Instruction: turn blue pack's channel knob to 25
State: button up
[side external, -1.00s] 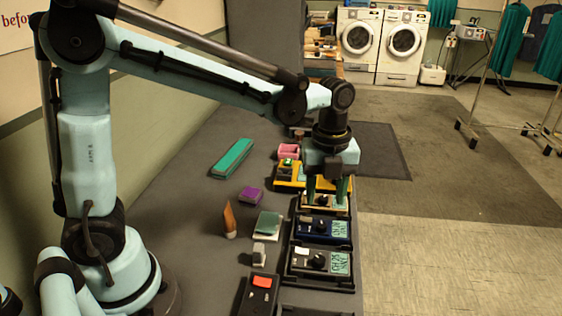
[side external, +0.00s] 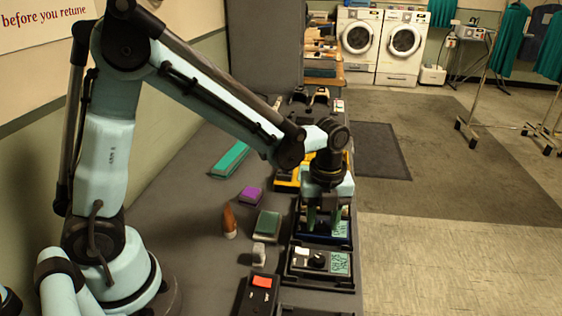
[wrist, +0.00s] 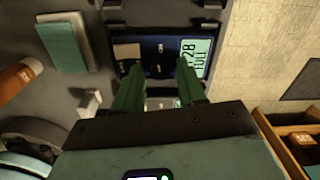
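The blue pack (side external: 326,239) sits in a dark cradle in the row at the right of the bench, partly hidden by my gripper (side external: 323,226). In the wrist view the blue pack (wrist: 168,71) shows a pale green display (wrist: 195,57) that appears to read 28. A small dark knob (wrist: 160,48) with light marks sits near the pack's middle; its exact pointer angle is unclear. My gripper (wrist: 158,76) is open, its two green fingers apart over the pack, on either side of the knob's line. I cannot tell whether they touch the pack.
A black pack (side external: 318,261) with a display stands in the cradle in front. A yellow case (side external: 284,185) is behind. To the left are a green-topped block (side external: 268,224), an orange-brown upright object (side external: 229,222), a purple block (side external: 250,195) and a small grey block (side external: 258,254).

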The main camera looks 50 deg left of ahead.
grip_shut()
jog(key=shift+n, duration=3.8)
jog(key=shift+o, duration=1.3)
grip_release()
